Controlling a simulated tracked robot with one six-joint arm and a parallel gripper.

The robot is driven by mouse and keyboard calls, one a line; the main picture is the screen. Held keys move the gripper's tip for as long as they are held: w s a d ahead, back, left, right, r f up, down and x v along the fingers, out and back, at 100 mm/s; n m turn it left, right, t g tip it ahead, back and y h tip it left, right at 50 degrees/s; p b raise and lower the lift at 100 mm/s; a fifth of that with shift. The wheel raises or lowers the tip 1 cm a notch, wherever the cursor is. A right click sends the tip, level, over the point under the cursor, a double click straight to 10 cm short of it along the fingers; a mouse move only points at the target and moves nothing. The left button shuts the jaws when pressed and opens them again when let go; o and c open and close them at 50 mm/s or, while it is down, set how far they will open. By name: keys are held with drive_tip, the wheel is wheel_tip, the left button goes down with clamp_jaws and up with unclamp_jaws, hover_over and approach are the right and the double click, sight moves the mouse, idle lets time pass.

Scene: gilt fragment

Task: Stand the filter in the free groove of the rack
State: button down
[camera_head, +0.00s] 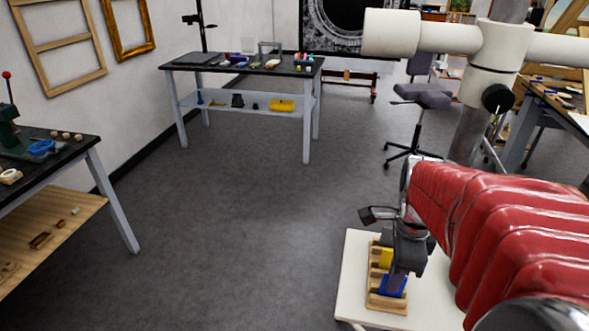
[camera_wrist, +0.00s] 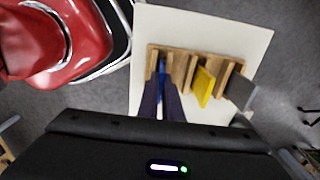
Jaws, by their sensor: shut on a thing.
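The wooden rack (camera_wrist: 191,72) has several slanted dividers and lies on a white tabletop. It also shows in the head view (camera_head: 386,305). My gripper (camera_wrist: 162,88) is shut on a blue filter (camera_wrist: 162,68), whose edge shows between the fingers at the left end of the rack. In the head view, my gripper (camera_head: 398,272) points down over the rack and the blue filter (camera_head: 393,286) shows low at its near end. The fingers hide most of the filter; I cannot tell whether its lower edge rests in the groove. A yellow filter (camera_wrist: 204,86) leans in another groove.
A grey plate (camera_wrist: 240,92) leans at the rack's right end. The white tabletop (camera_head: 352,275) is bare around the rack. A black-topped workbench (camera_head: 245,66) stands at the back, another table (camera_head: 75,145) at the left. Open grey floor lies between them.

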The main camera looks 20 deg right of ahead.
drive_tip(key=c, duration=1.9)
unclamp_jaws()
drive_tip(key=shift+f, duration=0.1)
drive_tip(key=shift+c, duration=0.2)
wheel_tip(320, 180, up, 12)
drive_tip(key=shift+a, duration=0.1)
drive_tip(key=w+a+f+n+t, duration=0.1)
drive_tip(key=a+f+n+t, duration=0.1)
drive_tip(key=a+n, duration=0.7)
drive_tip(key=w+a+f+n+t, duration=0.1)
drive_tip(key=a+f+n+t, duration=0.1)
drive_tip(key=a+n, duration=0.7)
drive_tip(key=n+t, duration=0.1)
drive_tip(key=n, duration=0.5)
drive_tip(key=shift+a+n+t, duration=0.3)
drive_tip(key=shift+a+n, duration=0.1)
drive_tip(key=shift+w, duration=0.15)
